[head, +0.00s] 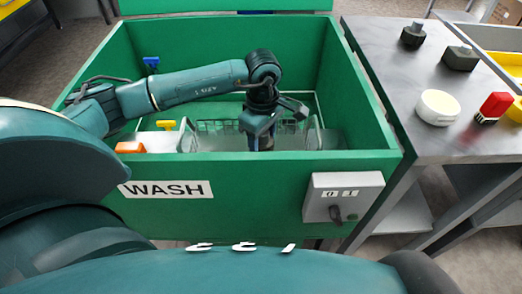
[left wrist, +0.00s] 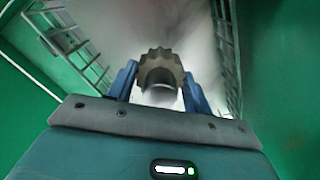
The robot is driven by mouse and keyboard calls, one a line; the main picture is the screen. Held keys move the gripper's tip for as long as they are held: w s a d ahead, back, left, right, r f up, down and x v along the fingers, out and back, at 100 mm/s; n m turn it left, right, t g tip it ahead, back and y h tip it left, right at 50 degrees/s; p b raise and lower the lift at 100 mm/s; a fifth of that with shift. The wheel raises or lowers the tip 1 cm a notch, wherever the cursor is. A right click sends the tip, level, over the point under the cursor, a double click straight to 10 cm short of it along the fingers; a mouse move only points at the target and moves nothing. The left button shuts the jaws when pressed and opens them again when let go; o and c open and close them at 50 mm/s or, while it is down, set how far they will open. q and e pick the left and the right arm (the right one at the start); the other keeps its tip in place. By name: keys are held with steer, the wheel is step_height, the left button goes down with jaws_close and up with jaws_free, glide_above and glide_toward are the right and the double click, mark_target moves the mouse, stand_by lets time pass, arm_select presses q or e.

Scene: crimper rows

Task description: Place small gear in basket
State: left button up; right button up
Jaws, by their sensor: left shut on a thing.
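A small gear (left wrist: 161,70), grey-brown and toothed, sits between the two blue fingers of my left gripper (left wrist: 161,85) in the left wrist view. The gripper is shut on it. In the head view my left gripper (head: 262,135) points down inside the green wash box, over the wire basket (head: 215,127). The gear is hard to make out there. The basket's wire sides also show in the left wrist view (left wrist: 228,50), to the left and right of the gear. The basket floor under it looks pale and blurred. My right gripper is not in view.
The green wash box (head: 250,185) has raised walls around the basket and a switch panel (head: 343,197) at its front. Orange (head: 130,147), yellow (head: 166,124) and blue (head: 151,63) parts are at its left. A grey table (head: 385,60) at right holds several objects.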

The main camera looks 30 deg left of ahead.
mark_target(262, 149)
arm_select(q)
step_height(262, 149, down, 4)
steer(key=shift+f+b, duration=0.1)
steer(key=shift+b, duration=0.2)
steer(key=o, duration=1.2)
